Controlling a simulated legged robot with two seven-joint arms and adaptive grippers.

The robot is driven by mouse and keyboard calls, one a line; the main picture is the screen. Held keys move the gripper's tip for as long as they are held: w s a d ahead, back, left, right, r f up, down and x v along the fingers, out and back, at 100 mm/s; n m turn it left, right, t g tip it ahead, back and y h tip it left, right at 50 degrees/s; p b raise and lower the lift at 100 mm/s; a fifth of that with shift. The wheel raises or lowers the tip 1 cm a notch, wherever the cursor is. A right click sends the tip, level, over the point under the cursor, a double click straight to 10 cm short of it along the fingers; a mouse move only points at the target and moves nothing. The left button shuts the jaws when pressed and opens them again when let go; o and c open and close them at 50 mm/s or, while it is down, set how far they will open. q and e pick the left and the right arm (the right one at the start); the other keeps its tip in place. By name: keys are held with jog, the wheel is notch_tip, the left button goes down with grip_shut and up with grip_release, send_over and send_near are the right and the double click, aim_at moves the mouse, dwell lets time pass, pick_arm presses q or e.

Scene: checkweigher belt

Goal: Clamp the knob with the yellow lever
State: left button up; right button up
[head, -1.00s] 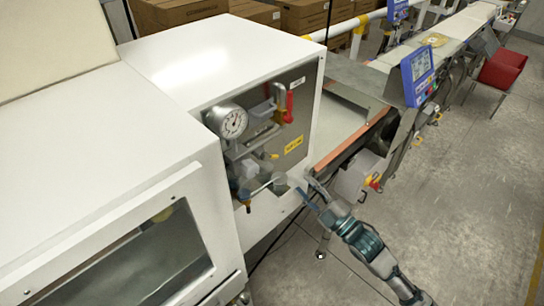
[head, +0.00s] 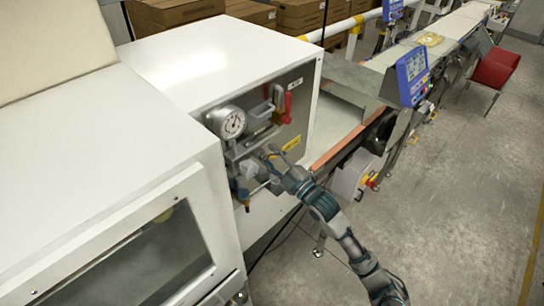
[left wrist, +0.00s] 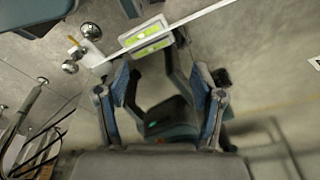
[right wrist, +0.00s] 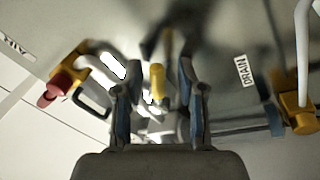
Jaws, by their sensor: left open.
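The yellow lever (right wrist: 157,80) shows between the two fingers of my right gripper (right wrist: 157,92) in the right wrist view. The fingers are apart, with a gap on each side of the lever. In the head view my right gripper (head: 270,157) is at the front of the valve panel (head: 300,110), below the yellow label, and covers the lever there. The knob itself is not clear behind the lever. My left gripper (left wrist: 162,88) is open and empty in the left wrist view; I cannot make it out in the head view.
A pressure gauge (head: 231,123) and a red-handled valve (head: 287,107) are on the same panel; the red handle (right wrist: 58,88) is left in the right wrist view. A yellow valve (right wrist: 297,115) is at right, near a DRAIN label (right wrist: 243,70). The conveyor (head: 335,125) runs beyond the cabinet.

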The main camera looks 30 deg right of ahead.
grip_shut()
pick_arm(q)
jog(key=shift+w+r, duration=0.1)
jog(key=shift+w+r, duration=0.1)
jog(key=shift+r, duration=0.05)
pick_arm(e)
jog(key=shift+f, duration=0.1)
